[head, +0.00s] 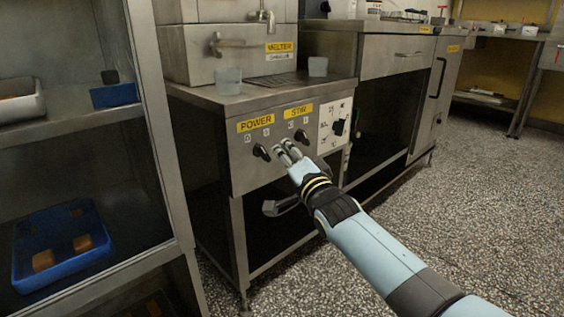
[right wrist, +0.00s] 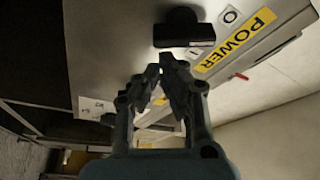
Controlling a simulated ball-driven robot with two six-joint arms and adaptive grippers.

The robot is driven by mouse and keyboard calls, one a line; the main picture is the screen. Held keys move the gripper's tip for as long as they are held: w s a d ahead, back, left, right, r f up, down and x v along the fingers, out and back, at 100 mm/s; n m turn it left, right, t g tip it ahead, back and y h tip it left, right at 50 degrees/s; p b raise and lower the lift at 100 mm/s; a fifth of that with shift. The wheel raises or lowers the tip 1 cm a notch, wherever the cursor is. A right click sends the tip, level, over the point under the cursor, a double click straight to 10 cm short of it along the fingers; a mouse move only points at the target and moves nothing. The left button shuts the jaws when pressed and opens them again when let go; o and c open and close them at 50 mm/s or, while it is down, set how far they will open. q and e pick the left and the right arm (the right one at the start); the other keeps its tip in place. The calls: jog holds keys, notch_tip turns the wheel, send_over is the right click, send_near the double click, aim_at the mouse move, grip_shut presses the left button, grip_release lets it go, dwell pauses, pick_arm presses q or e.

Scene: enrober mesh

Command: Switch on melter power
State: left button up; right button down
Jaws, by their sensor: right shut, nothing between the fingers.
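The melter (head: 230,50) is a steel machine on a stand with a front control panel. Its black power knob (head: 261,152) sits under the yellow POWER label (head: 256,124); which mark it points at is unclear. In the right wrist view the power knob (right wrist: 184,30) is at the top, beside the O and I marks and the POWER label (right wrist: 235,42). My right gripper (head: 287,149) is shut and empty in front of the panel, just right of the power knob. Its fingertips (right wrist: 164,74) appear apart from the knob. My left gripper is out of view.
The stir knob (head: 301,136) is just right of my right gripper, with a larger dial (head: 339,127) further right. Two cups (head: 228,80) stand on the ledge above. Open floor (head: 470,210) lies right.

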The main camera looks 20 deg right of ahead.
jog(key=shift+s+a+f, duration=0.15)
jog(key=shift+a+f, duration=0.1)
jog(key=shift+a, duration=0.05)
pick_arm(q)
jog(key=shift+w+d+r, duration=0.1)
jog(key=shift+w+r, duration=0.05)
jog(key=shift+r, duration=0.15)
pick_arm(e)
jog(key=shift+r, duration=0.15)
jog(key=shift+m+p, duration=0.5)
pick_arm(q)
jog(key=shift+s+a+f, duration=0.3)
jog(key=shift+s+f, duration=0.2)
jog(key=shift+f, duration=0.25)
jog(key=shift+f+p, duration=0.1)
jog(key=shift+p, duration=0.2)
pick_arm(e)
jog(key=shift+f, duration=0.2)
